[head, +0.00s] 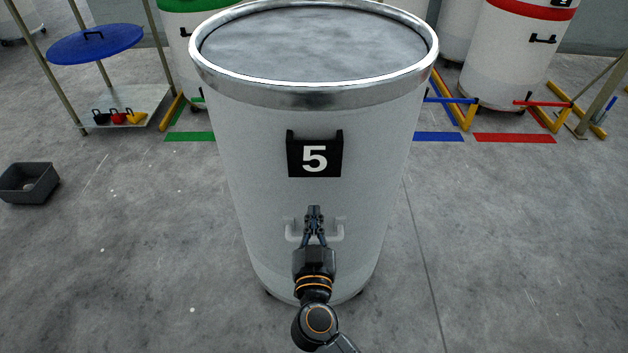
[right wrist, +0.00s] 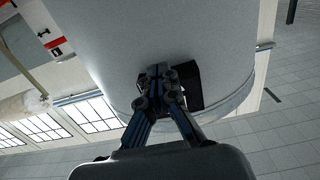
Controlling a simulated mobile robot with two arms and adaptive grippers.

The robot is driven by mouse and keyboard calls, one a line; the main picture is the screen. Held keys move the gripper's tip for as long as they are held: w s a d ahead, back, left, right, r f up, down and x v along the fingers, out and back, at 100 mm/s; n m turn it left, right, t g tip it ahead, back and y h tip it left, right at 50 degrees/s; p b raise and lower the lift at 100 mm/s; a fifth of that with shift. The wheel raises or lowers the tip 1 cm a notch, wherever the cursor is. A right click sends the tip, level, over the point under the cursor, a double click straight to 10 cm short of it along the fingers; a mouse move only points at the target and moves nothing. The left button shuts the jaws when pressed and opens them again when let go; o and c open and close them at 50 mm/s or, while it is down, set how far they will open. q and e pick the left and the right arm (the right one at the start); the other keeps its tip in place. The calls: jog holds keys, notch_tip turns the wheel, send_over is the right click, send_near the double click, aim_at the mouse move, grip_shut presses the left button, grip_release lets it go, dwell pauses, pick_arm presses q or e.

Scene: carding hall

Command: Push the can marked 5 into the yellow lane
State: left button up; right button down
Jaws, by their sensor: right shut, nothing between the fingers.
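The can marked 5 (head: 235,160) is a large pale grey can with a metal rim, upright on the floor and filled nearly to the rim with grey fibre. It also fills the top of the right wrist view (right wrist: 160,35). Its black number plate (head: 315,170) and a pale handle (head: 337,232) face me. My right gripper (head: 314,208) is shut and empty, its fingertips at the can's front wall by the handle; it also shows in the right wrist view (right wrist: 158,70). I cannot tell whether it touches. No yellow lane marking shows clearly; the can hides the floor behind. My left gripper is out of view.
Green (head: 190,137), blue (head: 438,137) and red (head: 515,138) floor strips lie behind the can. A red-banded can (head: 510,60) stands at the back right. Floor beside the can is clear.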

aim_at(314, 181)
jog(key=shift+w+r+p, duration=0.1)
jog(key=shift+w+p, duration=0.7)
jog(key=shift+w, duration=3.05)
jog(key=shift+w, duration=0.1)
